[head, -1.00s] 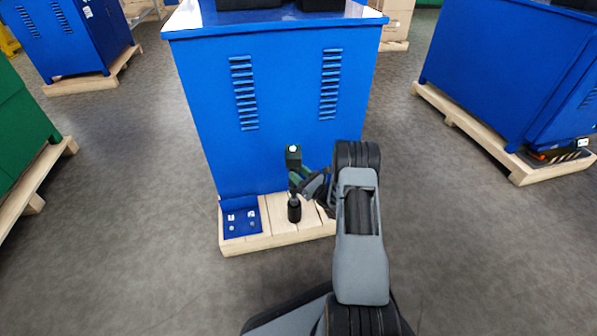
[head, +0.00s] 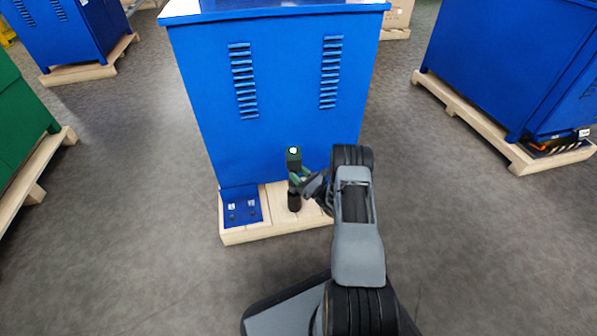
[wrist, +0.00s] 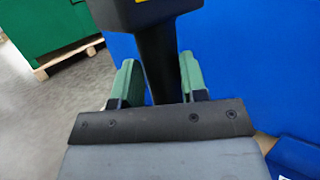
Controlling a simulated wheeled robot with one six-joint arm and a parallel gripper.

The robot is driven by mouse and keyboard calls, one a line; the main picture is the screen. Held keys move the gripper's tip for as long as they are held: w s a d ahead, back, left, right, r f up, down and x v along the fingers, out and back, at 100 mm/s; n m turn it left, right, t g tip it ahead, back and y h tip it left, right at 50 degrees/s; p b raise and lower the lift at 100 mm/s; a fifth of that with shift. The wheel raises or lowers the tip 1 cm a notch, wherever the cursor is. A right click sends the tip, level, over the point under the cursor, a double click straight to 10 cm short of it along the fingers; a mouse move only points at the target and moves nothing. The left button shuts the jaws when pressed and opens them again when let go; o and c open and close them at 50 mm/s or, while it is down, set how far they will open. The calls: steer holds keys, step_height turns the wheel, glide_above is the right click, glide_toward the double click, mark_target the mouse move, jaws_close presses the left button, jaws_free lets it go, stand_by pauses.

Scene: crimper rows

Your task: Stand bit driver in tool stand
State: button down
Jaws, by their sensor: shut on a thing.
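The bit driver (head: 294,202) is upright in my gripper, with a dark block-like upper end and a black lower end. My gripper (head: 299,178) is shut on its narrow middle. In the wrist view the black driver (wrist: 158,62) runs between the two green fingers of my gripper (wrist: 157,80). The blue tool stand (head: 242,208) sits on the pallet's left corner, left of and apart from the driver. Small marks or holes show on its top. A blue corner, likely the stand, shows at the wrist view's lower right (wrist: 296,156).
A tall blue cabinet (head: 280,110) rises right behind the stand on a wooden pallet (head: 275,228). Another blue cabinet (head: 500,75) on a pallet stands at the right, and a green one (head: 20,130) at the left. The grey floor between is clear.

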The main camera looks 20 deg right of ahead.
steer(key=shift+f, duration=1.65)
